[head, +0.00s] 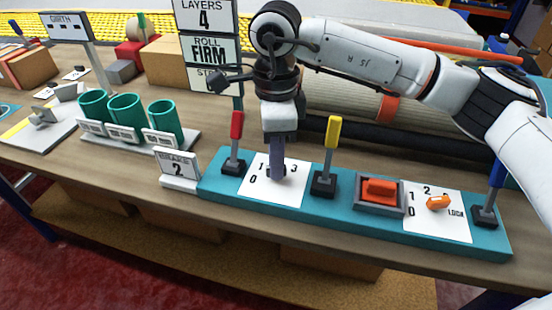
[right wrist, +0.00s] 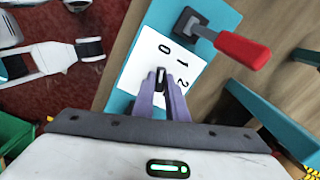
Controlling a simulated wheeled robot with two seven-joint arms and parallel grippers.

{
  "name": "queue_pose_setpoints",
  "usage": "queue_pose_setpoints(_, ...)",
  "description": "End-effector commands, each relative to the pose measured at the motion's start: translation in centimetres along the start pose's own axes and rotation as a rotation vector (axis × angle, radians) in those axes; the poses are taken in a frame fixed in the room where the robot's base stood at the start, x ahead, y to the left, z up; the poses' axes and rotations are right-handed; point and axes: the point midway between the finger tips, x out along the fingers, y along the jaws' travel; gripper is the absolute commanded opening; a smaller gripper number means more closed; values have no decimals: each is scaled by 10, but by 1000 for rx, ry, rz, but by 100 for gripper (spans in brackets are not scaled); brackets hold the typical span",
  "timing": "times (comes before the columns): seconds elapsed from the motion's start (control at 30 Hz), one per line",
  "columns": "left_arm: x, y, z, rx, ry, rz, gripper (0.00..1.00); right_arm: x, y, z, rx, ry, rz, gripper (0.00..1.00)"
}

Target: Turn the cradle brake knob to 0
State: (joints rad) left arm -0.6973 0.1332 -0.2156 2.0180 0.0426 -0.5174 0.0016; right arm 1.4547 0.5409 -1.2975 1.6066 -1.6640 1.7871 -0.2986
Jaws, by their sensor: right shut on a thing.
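The brake knob (right wrist: 160,77) is a small dark knob with a pale mark, on a white dial plate (head: 290,195) numbered from 0. The plate sits on the teal panel, between the red and yellow levers. My right gripper (head: 277,176) points down over the dial, its purple fingers shut on the knob. In the right wrist view the fingers (right wrist: 163,98) flank it, with 0, 1 and 2 visible beyond. I cannot tell exactly which number the mark points to. My left gripper is not in view.
A red lever (head: 236,127) and a yellow lever (head: 332,135) stand close on either side of the dial. Further right on the teal panel (head: 340,225) are a red rocker switch (head: 379,190), an orange knob (head: 438,203) and a blue lever (head: 496,172). Green cups (head: 126,115) stand left.

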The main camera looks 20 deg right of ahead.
Motion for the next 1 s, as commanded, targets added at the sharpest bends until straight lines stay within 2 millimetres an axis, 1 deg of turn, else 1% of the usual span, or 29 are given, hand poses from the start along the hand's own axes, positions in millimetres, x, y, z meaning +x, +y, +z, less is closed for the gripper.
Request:
queue_pose_setpoints(0.03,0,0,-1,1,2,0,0,-2,-1,0,-2,-3,-4,16)
queue_pose_setpoints(0.1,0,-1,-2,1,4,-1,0,-2,-1,0,-2,-3,-4,28)
queue_pose_setpoints(0.13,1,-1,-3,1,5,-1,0,-2,-1,0,-2,-2,-4,31)
queue_pose_setpoints(0.4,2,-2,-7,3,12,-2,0,-1,0,0,-1,-1,-2,31)
queue_pose_setpoints(0.5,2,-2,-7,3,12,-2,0,-6,0,0,0,-1,-2,31)
queue_pose_setpoints(0.57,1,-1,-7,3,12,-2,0,-14,-1,0,0,-2,-3,31)
queue_pose_setpoints(0.67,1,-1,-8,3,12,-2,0,-31,-1,0,-1,-2,-5,31)
queue_pose_setpoints(0.8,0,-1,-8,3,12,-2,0,-61,-1,1,-1,-3,-6,31)
queue_pose_setpoints(0.9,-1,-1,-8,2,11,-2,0,-79,-1,1,-1,-3,-6,31)
queue_pose_setpoints(1.0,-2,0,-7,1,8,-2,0,-92,-1,0,-1,-2,-4,31)
